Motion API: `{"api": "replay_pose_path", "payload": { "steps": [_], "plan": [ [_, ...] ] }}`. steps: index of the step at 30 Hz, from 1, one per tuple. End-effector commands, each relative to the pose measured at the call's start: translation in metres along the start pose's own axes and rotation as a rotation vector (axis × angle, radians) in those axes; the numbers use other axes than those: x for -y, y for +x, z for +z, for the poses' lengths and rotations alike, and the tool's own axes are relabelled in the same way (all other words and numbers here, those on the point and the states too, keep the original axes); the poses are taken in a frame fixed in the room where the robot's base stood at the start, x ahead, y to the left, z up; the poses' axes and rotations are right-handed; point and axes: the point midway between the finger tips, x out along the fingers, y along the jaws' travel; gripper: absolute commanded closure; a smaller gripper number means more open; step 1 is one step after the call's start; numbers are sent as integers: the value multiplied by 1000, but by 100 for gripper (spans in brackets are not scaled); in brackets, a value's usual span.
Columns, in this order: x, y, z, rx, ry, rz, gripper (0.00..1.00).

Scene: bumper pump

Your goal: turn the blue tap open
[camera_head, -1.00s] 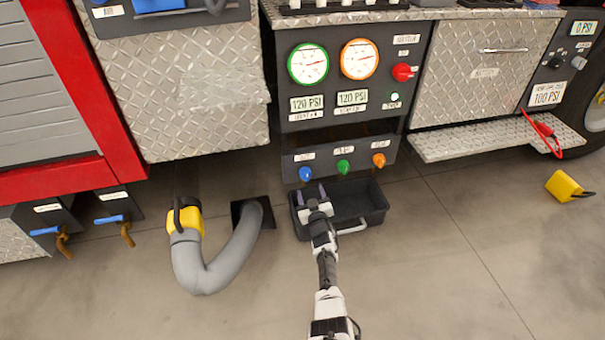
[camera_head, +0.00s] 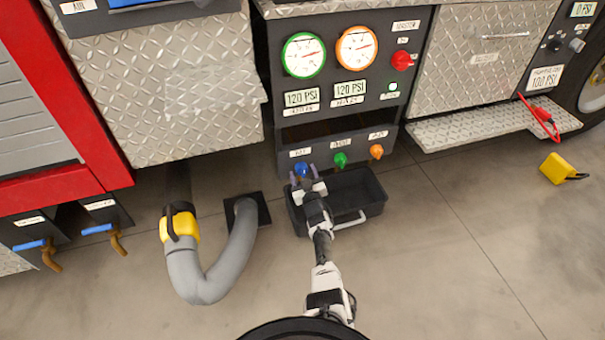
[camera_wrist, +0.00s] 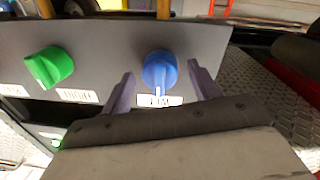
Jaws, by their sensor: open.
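The blue tap (camera_head: 301,168) is a small knob at the left end of the row of taps on the dark panel. In the wrist view the blue tap (camera_wrist: 160,71) shows between and a little beyond my fingers, with its pointer down toward a white label. My gripper (camera_head: 304,174) is open right in front of it, and it also shows in the wrist view (camera_wrist: 162,85) with one purple finger on each side of the tap. No grip on the tap shows; whether a finger touches it I cannot tell.
A green tap (camera_head: 341,159) and an orange tap (camera_head: 376,151) are to the right on the same panel. A black bin (camera_head: 372,190) stands on the floor below, under my gripper. A grey hose (camera_head: 213,284) lies to the left. Open floor is in front.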

Motion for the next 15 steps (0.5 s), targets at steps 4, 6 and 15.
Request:
{"api": "replay_pose_path", "payload": {
  "steps": [4, 6, 15],
  "plan": [
    [0, 0, 0, 0, 0, 0, 44],
    [0, 0, 0, 0, 0, 0, 54],
    [0, 0, 0, 0, 1, 1, 84]
  ]
}}
